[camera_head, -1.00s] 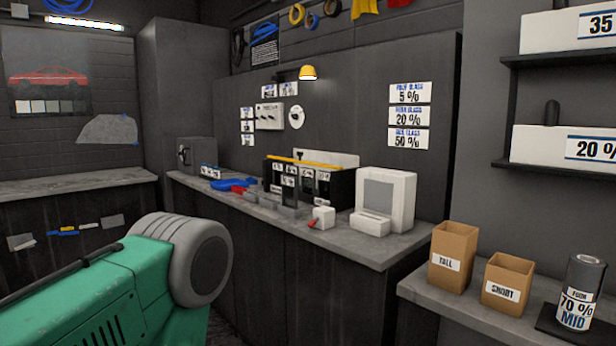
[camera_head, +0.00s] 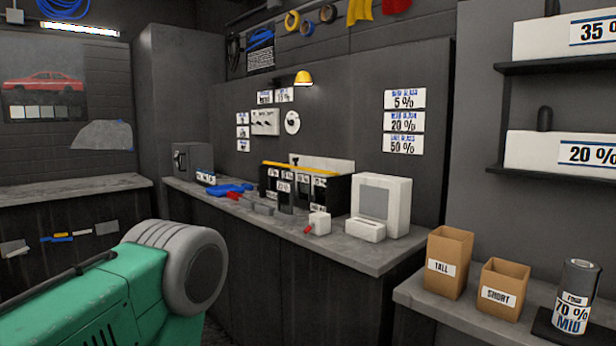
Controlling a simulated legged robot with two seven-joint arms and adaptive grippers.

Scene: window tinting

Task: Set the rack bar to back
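A black rack (camera_head: 334,193) with several white labels on its front stands on the grey counter by the wall. A yellow bar (camera_head: 300,168) runs along the top of the rack, with a small dark knob (camera_head: 295,160) near its left part. From here I cannot tell which setting the bar is at. Neither of my grippers shows in the head view. A green and grey part of my own body (camera_head: 110,280) fills the lower left.
The counter (camera_head: 350,252) also holds blue and red tools (camera_head: 228,189), a small white box with a red part (camera_head: 318,223) and a white device (camera_head: 381,203). Cardboard boxes (camera_head: 447,262) and a film roll (camera_head: 576,297) stand on a nearer ledge at the right.

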